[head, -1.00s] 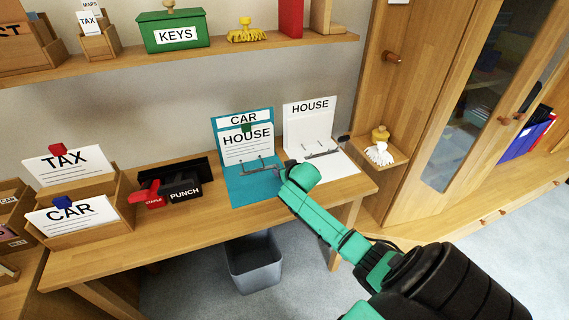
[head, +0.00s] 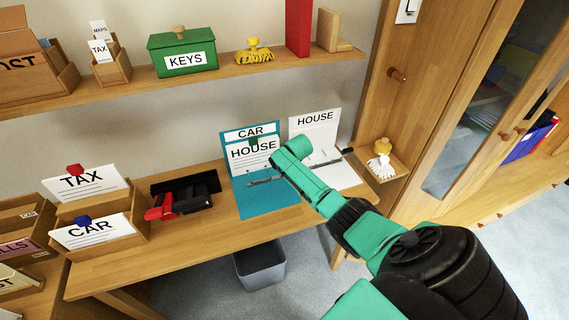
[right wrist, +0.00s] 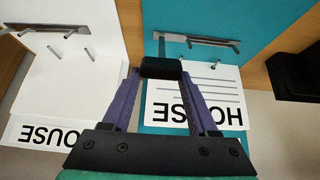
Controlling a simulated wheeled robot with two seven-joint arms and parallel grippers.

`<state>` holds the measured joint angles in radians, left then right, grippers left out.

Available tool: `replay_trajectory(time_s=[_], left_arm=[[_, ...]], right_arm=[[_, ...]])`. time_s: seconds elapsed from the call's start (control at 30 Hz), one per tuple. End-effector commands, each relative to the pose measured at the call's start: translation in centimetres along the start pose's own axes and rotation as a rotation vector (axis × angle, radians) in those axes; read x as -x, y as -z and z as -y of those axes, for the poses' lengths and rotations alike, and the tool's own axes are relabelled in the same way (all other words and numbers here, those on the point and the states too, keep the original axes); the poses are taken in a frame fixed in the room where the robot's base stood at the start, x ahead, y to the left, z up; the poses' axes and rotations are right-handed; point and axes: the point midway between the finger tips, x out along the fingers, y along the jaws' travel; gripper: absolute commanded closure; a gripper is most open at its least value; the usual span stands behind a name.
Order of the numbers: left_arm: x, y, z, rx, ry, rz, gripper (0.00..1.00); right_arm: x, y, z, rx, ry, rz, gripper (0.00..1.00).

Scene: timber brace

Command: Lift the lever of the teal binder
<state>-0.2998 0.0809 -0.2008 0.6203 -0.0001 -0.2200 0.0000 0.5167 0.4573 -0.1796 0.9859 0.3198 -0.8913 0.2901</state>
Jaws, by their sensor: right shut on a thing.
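The teal binder (head: 270,207) lies open on the desk with its back cover upright, marked CAR, and a HOUSE sheet (head: 253,152) on it. My right arm covers part of it in the head view. In the right wrist view, the teal binder (right wrist: 275,22) shows its metal mechanism (right wrist: 203,41). Its lever (right wrist: 161,48) ends in a black grip, and my right gripper (right wrist: 160,72) is shut on that grip. The head view does not show the fingertips. My left gripper is not in view.
A white HOUSE binder (head: 318,122) stands open beside the teal one, its black lever tip (head: 347,150) showing. A red stapler (head: 160,213) and black punch are to the left. A grey bin (head: 259,268) stands below. A shelf (head: 130,89) runs above.

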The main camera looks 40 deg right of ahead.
Motion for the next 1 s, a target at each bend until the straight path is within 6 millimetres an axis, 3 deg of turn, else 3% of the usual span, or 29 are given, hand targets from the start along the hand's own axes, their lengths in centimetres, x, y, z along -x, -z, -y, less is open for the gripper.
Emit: replay_trajectory(time_s=[0.03, 0.5, 0.53, 0.6, 1.0], left_arm=[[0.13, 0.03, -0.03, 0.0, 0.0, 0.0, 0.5], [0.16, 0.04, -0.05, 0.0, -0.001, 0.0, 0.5], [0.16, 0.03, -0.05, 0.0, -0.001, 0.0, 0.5], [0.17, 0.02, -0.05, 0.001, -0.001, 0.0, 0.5], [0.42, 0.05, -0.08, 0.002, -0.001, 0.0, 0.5]], right_arm=[[0.28, 0.7, -0.01, 0.0, 0.001, -0.017, 1.0], [0.38, 0.95, -0.06, 0.001, 0.0, -0.022, 1.0], [0.38, 0.95, -0.07, 0.001, 0.0, -0.022, 0.33], [0.36, 0.88, -0.07, 0.001, 0.0, -0.021, 0.1], [0.68, 0.44, -0.01, 0.0, 0.001, -0.01, 0.1]])
